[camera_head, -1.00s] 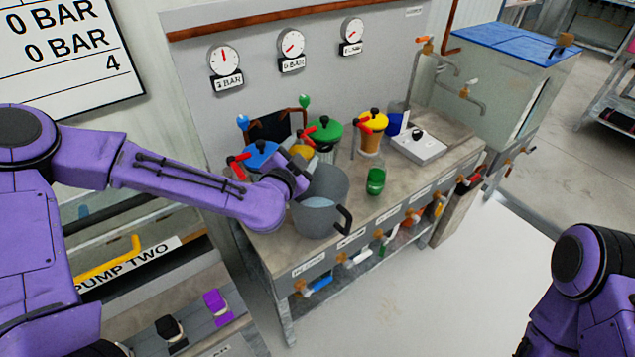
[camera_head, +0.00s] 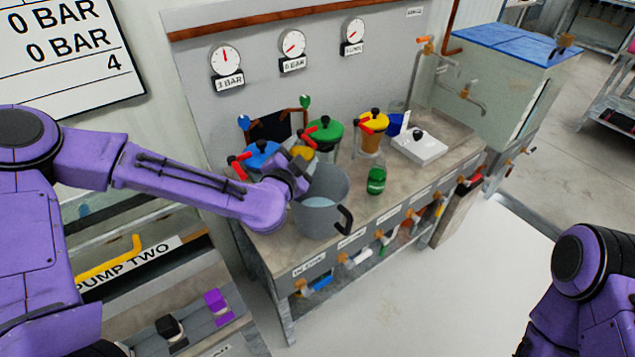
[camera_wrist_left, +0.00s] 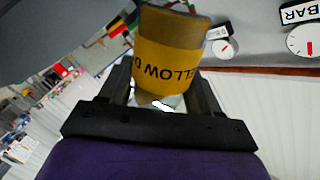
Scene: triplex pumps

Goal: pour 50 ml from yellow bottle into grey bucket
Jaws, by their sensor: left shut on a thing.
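The yellow bottle (camera_head: 301,153) is held by my left gripper (camera_head: 298,164) just behind the grey bucket's left rim, partly hidden by my wrist. In the left wrist view the bottle (camera_wrist_left: 172,58) shows a brownish end and a yellow label with upside-down lettering. It sits between the two fingers. Its exact tilt and its mouth are unclear, and I see no stream. The grey bucket (camera_head: 321,219) stands upright at the bench's front edge, its handle to the right. My right gripper is out of view.
Lidded blue (camera_head: 262,155), green (camera_head: 326,132) and yellow (camera_head: 373,123) pots stand behind on the bench (camera_head: 400,185). A small green bottle (camera_head: 376,180) stands right of the bucket. A white scale-like box (camera_head: 419,146) sits farther right. Taps line the bench front.

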